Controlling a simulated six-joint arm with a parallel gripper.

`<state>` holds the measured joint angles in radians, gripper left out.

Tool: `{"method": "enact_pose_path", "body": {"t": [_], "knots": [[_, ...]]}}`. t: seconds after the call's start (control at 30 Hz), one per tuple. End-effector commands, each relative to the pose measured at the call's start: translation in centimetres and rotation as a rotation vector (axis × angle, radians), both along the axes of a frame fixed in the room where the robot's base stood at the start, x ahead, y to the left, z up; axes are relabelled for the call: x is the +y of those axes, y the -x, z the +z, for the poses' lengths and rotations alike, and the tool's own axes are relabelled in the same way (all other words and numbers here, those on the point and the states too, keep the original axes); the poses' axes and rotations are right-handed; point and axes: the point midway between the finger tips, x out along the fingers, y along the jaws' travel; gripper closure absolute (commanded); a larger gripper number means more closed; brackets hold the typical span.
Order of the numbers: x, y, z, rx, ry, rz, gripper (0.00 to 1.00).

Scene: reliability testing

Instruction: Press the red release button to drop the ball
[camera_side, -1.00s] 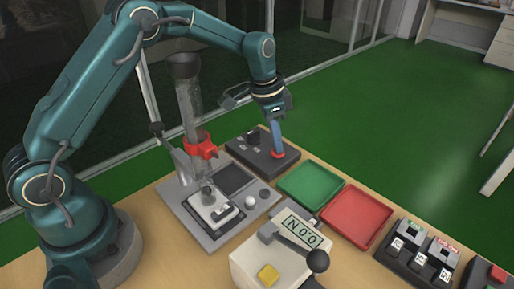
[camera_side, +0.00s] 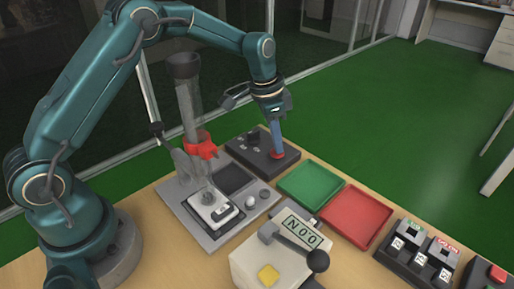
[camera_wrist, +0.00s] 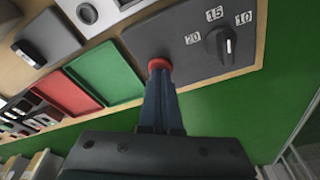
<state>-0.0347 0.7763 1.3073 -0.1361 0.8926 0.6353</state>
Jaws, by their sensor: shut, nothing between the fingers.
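The red release button (camera_side: 278,154) sits on a dark control box (camera_side: 256,158); it also shows in the wrist view (camera_wrist: 158,63). My gripper (camera_side: 277,148) is shut and empty, pointing down, with its blue fingertips at the button. In the wrist view the fingertips (camera_wrist: 158,76) overlap the button's near edge; I cannot tell how far it is pressed. A clear drop tube (camera_side: 188,108) with a dark funnel top and a red clamp (camera_side: 201,146) stands over a test fixture (camera_side: 213,211). I cannot clearly make out the ball.
A black dial (camera_wrist: 221,45) marked 10, 15 and 20 is on the same box. A green tray (camera_side: 310,184) and a red tray (camera_side: 355,216) lie to its right. A beige gauge (camera_side: 268,258) reading 0.0 stands in front. Labelled dark holders (camera_side: 418,256) are at the right.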

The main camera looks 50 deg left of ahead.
Motion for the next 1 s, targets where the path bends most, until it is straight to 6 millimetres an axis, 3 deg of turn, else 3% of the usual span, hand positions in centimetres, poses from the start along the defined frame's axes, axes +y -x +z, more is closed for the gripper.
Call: {"method": "enact_pose_path", "body": {"t": [1.0], "knots": [[0.0,0.0,6.9,-0.001,0.000,0.000,1.00]]}}
